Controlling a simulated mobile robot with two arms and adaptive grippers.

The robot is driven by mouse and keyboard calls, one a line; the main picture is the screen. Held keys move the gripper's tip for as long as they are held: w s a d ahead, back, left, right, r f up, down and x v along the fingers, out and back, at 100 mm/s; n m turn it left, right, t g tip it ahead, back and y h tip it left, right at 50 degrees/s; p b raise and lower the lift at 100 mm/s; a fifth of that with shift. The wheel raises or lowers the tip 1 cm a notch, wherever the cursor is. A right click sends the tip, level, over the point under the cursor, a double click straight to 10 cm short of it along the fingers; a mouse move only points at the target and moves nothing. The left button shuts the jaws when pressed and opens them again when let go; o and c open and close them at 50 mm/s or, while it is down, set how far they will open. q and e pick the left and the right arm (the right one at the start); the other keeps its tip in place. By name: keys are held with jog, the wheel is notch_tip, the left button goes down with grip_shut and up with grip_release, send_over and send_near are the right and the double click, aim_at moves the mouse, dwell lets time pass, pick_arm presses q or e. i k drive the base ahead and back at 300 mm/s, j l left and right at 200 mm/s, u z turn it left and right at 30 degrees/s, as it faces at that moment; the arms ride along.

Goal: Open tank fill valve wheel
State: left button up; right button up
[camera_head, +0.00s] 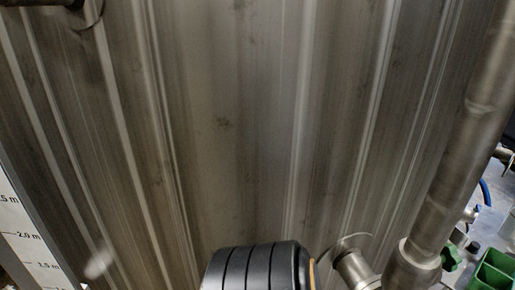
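A large grey metal tank wall (225,120) with vertical ribs fills most of the head view. No wheel that I can clearly identify as the tank fill valve wheel shows. A small green knob (451,258) sits beside the thick pipe at the lower right. I cannot tell whether it belongs to the fill valve. Neither of my grippers is in view.
A thick metal pipe (455,165) runs down the right side. A shorter pipe stub (355,268) meets the wall at the bottom. A green box (492,272) stands at the lower right edge. A white level scale (22,235) is at the lower left.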

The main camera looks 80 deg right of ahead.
aim_at(451, 259)
jog(key=k+l+z, duration=0.3)
jog(key=k, duration=0.25)
jog(key=k+l+z, duration=0.3)
jog(key=k, duration=0.25)
jog(key=k+l+z, duration=0.3)
jog(key=k, duration=0.25)
jog(key=l+z, duration=0.3)
jog(key=l, duration=0.8)
